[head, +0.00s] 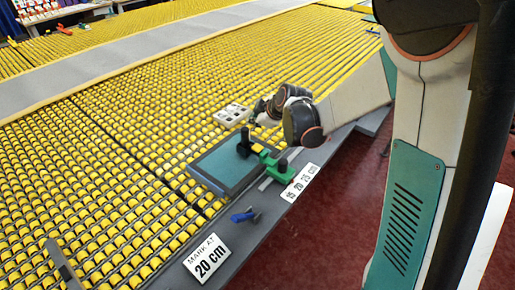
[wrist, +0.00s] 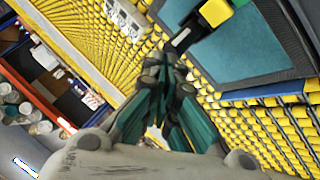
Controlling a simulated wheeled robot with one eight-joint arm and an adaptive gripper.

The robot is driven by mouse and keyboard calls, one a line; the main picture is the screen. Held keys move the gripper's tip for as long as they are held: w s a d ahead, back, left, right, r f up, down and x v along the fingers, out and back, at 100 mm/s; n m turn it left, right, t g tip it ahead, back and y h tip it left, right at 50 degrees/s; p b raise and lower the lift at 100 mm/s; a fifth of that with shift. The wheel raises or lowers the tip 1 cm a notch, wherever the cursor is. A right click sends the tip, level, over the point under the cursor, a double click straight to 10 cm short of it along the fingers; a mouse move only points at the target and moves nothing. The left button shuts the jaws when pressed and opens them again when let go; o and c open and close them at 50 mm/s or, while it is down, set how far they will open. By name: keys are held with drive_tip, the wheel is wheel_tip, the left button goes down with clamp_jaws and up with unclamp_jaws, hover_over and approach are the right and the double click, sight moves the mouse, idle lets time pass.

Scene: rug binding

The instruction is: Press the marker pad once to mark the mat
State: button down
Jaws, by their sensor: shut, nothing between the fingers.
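The mat (head: 222,174), teal with a dark border, lies on the yellow rollers at the table's near edge. It also shows in the wrist view (wrist: 245,52). A green fixture (head: 274,166) stands at the mat's right edge, with a black upright part (head: 243,146) over the mat. In the wrist view a yellow-topped black block (wrist: 214,12) is cut off at the top edge; I cannot tell for certain which part is the marker pad. My gripper (head: 259,110) is beyond the fixture, near a white panel. Its teal fingers (wrist: 167,64) are shut and empty, apart from the mat and block.
The white panel (head: 232,115) with dark squares lies on the rollers. A "MARK AT 20 cm" sign (head: 207,258) and a "15 20 25 cm" label (head: 300,182) sit along the grey edge. A blue tool (head: 246,215) lies between them. Rollers left of the mat are clear.

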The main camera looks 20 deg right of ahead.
sight(256, 148)
drive_tip(key=shift+f+b, duration=2.8)
drive_tip(key=shift+f, duration=1.25)
drive_tip(key=shift+f+b, duration=0.4)
drive_tip(key=shift+f, duration=0.05)
drive_tip(key=shift+f+b, duration=0.6)
drive_tip(key=shift+f, duration=0.1)
drive_tip(key=shift+r, duration=0.1)
drive_tip(key=shift+r+p, duration=0.85)
drive_tip(key=shift+r, duration=0.2)
drive_tip(key=shift+r, duration=0.1)
drive_tip(key=shift+r+p, duration=1.8)
drive_tip(key=shift+r, duration=0.65)
